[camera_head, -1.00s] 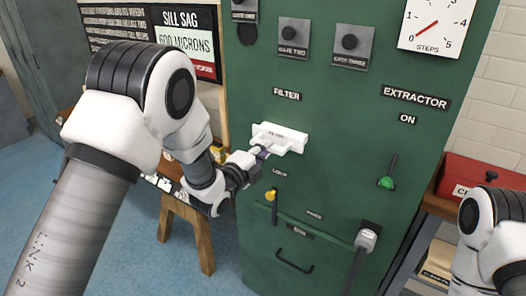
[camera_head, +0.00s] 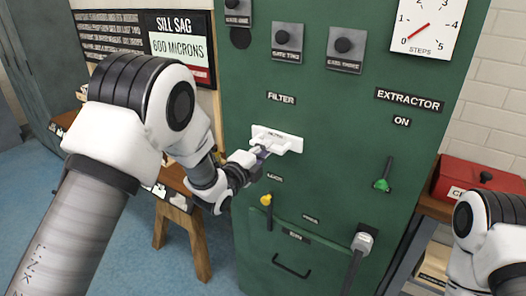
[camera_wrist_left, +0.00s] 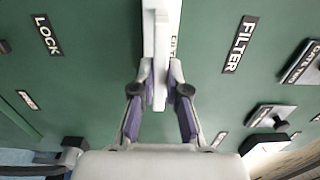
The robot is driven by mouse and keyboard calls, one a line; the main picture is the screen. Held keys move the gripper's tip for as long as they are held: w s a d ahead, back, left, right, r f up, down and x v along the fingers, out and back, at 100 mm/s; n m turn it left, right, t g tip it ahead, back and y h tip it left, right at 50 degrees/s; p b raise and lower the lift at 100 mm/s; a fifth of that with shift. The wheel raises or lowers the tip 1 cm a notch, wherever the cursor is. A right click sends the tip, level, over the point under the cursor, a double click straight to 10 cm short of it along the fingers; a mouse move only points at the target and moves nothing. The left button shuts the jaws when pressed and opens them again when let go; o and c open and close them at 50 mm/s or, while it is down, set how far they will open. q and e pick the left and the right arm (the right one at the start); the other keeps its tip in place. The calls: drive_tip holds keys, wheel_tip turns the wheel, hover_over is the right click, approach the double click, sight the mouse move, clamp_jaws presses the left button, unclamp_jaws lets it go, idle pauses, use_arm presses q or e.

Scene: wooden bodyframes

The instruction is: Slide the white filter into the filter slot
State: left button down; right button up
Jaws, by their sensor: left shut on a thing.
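The white filter (camera_head: 283,143) is at the green cabinet front, below the FILTER label (camera_head: 281,98). My left gripper (camera_head: 262,153) is shut on the filter's near, narrow part. In the left wrist view the two purple-backed fingers (camera_wrist_left: 161,80) pinch the white filter (camera_wrist_left: 161,35) from both sides. The filter covers the filter slot, so its opening is hidden. The filter looks close to the panel; how deep it sits I cannot tell. My right arm shows at the lower right edge, but its gripper is out of view.
A yellow-knobbed lever (camera_head: 266,199) by the LOCK label sits just below the filter. A green lever (camera_head: 383,175) and a grey-headed lever (camera_head: 362,243) are to the right. A red box (camera_head: 478,180) stands on a side bench. Gate knobs (camera_head: 288,40) are above.

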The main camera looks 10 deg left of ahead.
use_arm(q)
drive_tip(key=shift+w+d, duration=0.25)
drive_tip(key=shift+w, duration=0.35)
drive_tip(key=c, duration=1.1)
unclamp_jaws()
drive_tip(key=v, duration=1.2)
drive_tip(key=shift+r, duration=0.1)
